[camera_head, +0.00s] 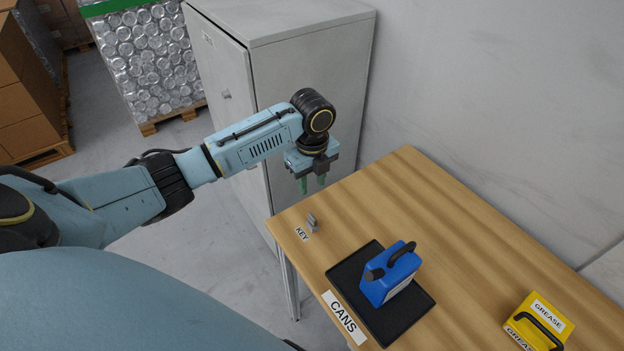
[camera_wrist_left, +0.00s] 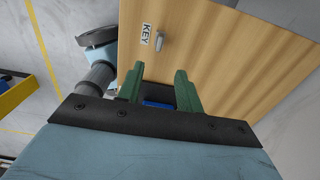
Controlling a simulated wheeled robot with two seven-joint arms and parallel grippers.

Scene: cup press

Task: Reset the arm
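My left arm reaches in from the left in the head view. Its gripper (camera_head: 313,184) hangs over the table's far left corner, beside the grey cabinet, with the fingers pointing down. In the left wrist view the two green fingers (camera_wrist_left: 160,92) are apart with nothing between them. The wooden table (camera_head: 450,230) lies below and to the right of the gripper. My right gripper is not in view.
A small grey key piece (camera_head: 312,223) stands by the KEY label (camera_head: 302,234). A blue can (camera_head: 390,275) stands on a black tray (camera_head: 408,318) marked CANS. A yellow grease box (camera_head: 538,322) is at right. A grey cabinet (camera_head: 290,60) stands behind my arm.

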